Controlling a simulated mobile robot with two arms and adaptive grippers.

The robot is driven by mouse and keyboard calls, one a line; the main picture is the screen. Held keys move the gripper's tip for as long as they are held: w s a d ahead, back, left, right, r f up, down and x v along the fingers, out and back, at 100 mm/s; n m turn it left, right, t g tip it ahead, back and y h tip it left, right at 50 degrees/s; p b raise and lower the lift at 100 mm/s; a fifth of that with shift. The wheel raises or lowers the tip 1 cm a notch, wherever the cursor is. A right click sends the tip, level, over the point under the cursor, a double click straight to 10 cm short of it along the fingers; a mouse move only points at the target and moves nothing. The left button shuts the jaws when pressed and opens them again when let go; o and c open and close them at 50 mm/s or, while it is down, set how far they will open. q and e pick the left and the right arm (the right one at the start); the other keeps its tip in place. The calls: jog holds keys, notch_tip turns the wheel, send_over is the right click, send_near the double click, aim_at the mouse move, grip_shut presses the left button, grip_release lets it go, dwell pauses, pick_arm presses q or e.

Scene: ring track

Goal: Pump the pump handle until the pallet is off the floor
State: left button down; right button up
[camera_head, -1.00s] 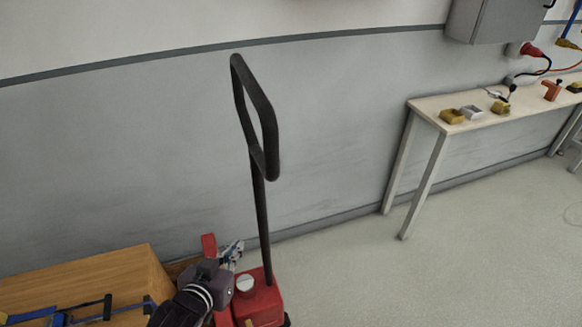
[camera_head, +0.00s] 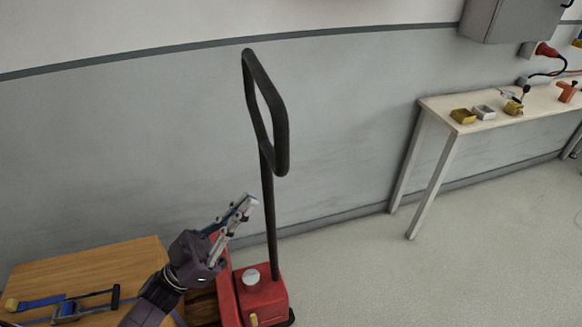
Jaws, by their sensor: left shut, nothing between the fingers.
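The pump handle (camera_head: 268,205) is a black bar with a long closed loop at its top. It stands nearly upright on the red pump body (camera_head: 262,297) of the pallet truck. My left gripper (camera_head: 247,205) is shut and empty. It is to the left of the handle's bar, below the loop, and appears apart from it. The pallet is not clearly seen; a bit of brown wood shows behind my left arm. My right gripper is out of view.
A wooden surface (camera_head: 90,262) with blue clamps or straps (camera_head: 66,308) lies at the lower left. A workbench (camera_head: 455,108) with small bins and tools stands at the right by the wall. The floor (camera_head: 370,280) between is clear.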

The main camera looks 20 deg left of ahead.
aim_at(277, 170)
pick_arm(q)
jog(key=p+x, duration=0.3)
jog(key=x, duration=0.6)
jog(key=shift+r+p, duration=0.3)
jog(key=shift+p, duration=0.05)
jog(key=shift+w+d+f+p, duration=0.15)
jog(key=shift+w+d+p, duration=0.1)
jog(key=shift+w+d, duration=0.6)
jog(key=shift+w+d+f+p, duration=0.1)
jog(key=shift+w+d+p, duration=0.1)
jog(key=shift+w+d, duration=0.65)
jog(key=w+d+f+g+y, duration=0.1)
jog(key=w+d+f+g, duration=0.1)
jog(key=w+d, duration=0.6)
jog(key=w+d+f+m+g+y, duration=0.1)
jog(key=w+d+f, duration=0.4)
jog(key=d, duration=1)
jog(key=w+g+y, duration=0.1)
jog(key=w, duration=0.2)
jog(key=shift+d+f, duration=0.25)
jog(key=shift+d, duration=0.05)
jog(key=shift+s+r, duration=0.1)
